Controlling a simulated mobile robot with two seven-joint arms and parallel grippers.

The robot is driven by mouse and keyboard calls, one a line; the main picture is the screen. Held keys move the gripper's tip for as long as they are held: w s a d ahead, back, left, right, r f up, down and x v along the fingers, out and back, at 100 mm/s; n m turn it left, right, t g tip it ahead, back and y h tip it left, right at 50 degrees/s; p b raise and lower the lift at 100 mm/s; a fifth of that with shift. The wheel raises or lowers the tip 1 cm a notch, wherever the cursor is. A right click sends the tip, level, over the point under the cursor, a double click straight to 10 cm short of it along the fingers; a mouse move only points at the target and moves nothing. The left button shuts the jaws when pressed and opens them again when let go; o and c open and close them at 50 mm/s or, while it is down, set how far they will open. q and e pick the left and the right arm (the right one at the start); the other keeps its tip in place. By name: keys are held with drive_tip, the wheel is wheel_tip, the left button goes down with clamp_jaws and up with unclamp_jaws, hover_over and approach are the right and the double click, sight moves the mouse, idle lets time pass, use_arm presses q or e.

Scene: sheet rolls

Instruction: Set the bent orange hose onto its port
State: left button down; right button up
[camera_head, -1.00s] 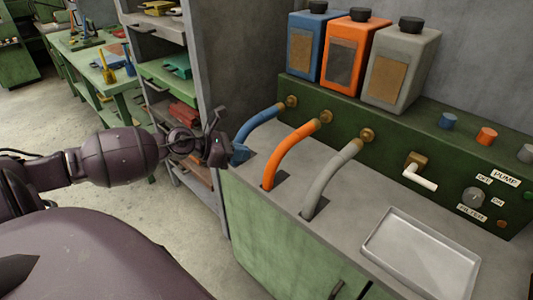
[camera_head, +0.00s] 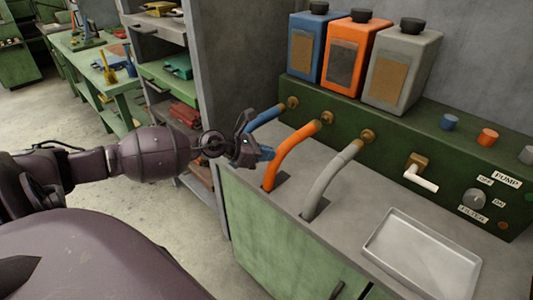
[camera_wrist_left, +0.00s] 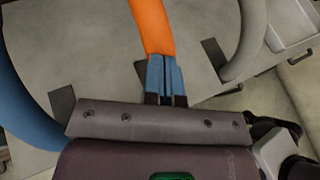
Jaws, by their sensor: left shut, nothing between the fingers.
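The orange hose (camera_head: 289,148) arches from a brass port (camera_head: 326,117) on the green panel down to a dark slot in the counter. Its upper end appears to meet the port; the exact seating is too small to tell. My left gripper (camera_head: 267,153) is in front of the blue hose (camera_head: 264,118), just left of the orange hose. In the left wrist view its blue fingertips (camera_wrist_left: 162,66) are shut and empty, overlapping the lower part of the orange hose (camera_wrist_left: 152,24). I cannot tell whether they touch it. My right gripper is in neither view.
A grey hose (camera_head: 331,177) curves down right of the orange one. Blue, orange and grey canisters (camera_head: 401,65) stand on the panel. A white-handled tap (camera_head: 420,177) and a metal tray (camera_head: 424,252) are to the right. Shelves (camera_head: 165,70) stand behind my left arm.

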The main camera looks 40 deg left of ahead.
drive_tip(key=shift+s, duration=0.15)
use_arm(q)
drive_tip(key=shift+w+d+b, duration=0.2)
drive_tip(key=shift+w+b, duration=0.25)
drive_tip(key=shift+w, duration=2.3)
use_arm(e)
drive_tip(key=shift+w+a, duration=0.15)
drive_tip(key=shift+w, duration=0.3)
use_arm(q)
drive_tip(key=shift+r, duration=0.1)
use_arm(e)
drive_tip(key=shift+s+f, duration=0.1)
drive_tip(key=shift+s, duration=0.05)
